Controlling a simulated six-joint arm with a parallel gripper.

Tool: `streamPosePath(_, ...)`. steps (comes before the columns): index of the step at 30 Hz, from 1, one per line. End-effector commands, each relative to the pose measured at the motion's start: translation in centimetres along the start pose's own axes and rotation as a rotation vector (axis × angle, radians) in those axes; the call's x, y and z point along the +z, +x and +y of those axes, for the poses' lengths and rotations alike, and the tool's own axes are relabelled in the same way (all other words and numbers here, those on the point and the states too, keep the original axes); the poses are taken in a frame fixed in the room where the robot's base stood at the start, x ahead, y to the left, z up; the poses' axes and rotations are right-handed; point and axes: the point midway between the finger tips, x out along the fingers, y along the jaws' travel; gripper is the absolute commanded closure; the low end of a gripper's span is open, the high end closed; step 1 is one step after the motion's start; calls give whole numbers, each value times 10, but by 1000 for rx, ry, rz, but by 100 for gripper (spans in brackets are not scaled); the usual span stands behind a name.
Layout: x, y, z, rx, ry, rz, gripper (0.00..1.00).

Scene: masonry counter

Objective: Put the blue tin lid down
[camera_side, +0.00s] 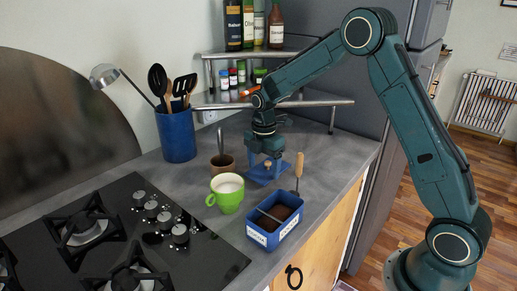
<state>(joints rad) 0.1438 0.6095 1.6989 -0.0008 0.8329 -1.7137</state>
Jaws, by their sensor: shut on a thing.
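The blue tin lid (262,179) is a flat blue piece with a small knob, at the counter's middle right. My gripper (266,160) points down and is shut on the lid from above. The lid is at or just above the counter; I cannot tell whether it touches. An open blue tin (265,238) with a white label and dark brown contents stands in front of it.
A green mug (228,199) and a brown pot (222,167) stand left of the lid. A blue utensil crock (177,135) is behind them. A black gas hob (110,245) fills the left. Shelves (280,104) with jars and bottles are close behind my arm.

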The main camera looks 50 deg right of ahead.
Motion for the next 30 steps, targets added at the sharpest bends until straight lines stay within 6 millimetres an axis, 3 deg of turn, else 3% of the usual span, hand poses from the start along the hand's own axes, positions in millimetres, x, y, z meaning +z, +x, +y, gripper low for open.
streamPosePath(6, 0, 18, 0, -1, 0, 0, 48)
streamPosePath(19, 0, 22, 0, 0, 0, 0, 48)
streamPosePath(20, 0, 22, 0, 0, 0, 0, 23)
streamPosePath(23, 0, 22, 0, 0, 0, 0, 5)
streamPosePath(30, 0, 21, 0, 0, 0, 0, 5)
